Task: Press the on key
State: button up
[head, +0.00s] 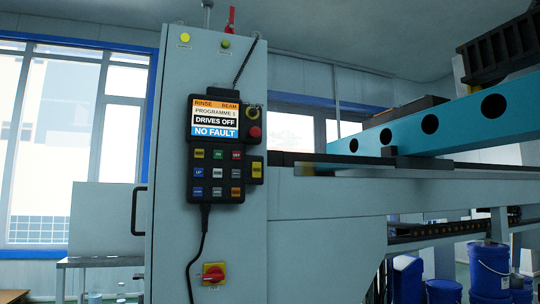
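A black control pendant (245,166) is mounted on the front of a grey cabinet (175,240). Its screen (215,117) reads RINSE BEAM, PROGRAMME 1, DRIVES OFF, NO FAULT. Below the screen is a keypad in three rows. The green key (218,154), in the middle of the top row, appears to be the on key; its lettering is small. A yellow key (199,154) is on its left and a red key (236,155) on its right. Blue, grey and orange keys are below. My gripper is not in view.
A red-yellow rotary switch (214,273) is lower down, beside a hanging black cable (197,255). A teal beam (460,122) extends at right. Nothing covers the keypad.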

aim_at(218, 154)
jog(key=i+j, duration=0.15)
jog(key=j, duration=0.2)
jog(key=i+j, duration=0.15)
jog(key=j, duration=0.2)
jog(key=i+j, duration=0.1)
jog(key=j, duration=0.25)
jog(key=i+j, duration=0.15)
jog(key=j, duration=0.2)
jog(key=i+j, duration=0.15)
jog(key=j, duration=0.25)
